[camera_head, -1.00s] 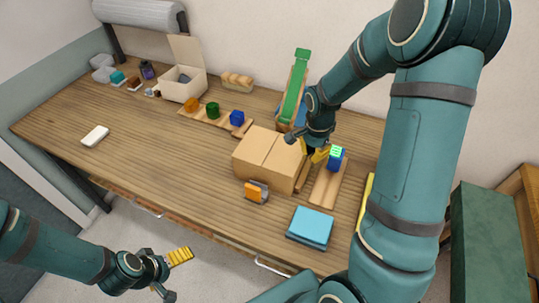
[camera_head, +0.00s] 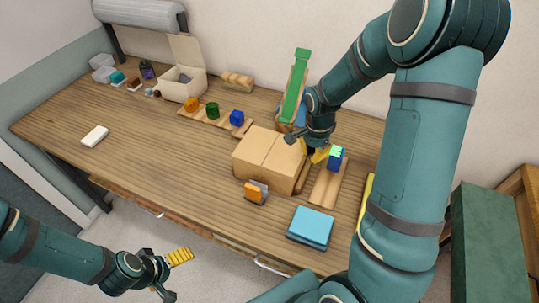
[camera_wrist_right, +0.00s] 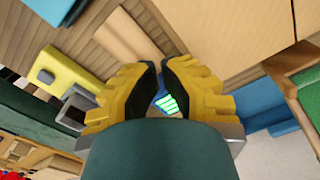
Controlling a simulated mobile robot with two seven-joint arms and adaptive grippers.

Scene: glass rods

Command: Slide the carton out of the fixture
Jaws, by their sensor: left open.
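A brown cardboard box (camera_head: 270,157) stands on the table, left of my right gripper. A small orange block with a grey part (camera_head: 256,193) stands in front of it. I cannot tell which is the carton or the fixture. My right gripper (camera_head: 312,151) is just right of the box's back corner. In the right wrist view its yellow fingers (camera_wrist_right: 160,72) have their tips close together, with a narrow gap, and I cannot tell whether they hold anything. My left gripper (camera_head: 172,275) is open and empty, off the table's front edge at lower left.
A blue cube with a lit green top (camera_head: 336,157) stands on a wooden board right of the right gripper. A green ramp (camera_head: 295,88) is behind. A blue pad (camera_head: 311,227) lies in front. The table's left middle is mostly clear around a white block (camera_head: 95,136).

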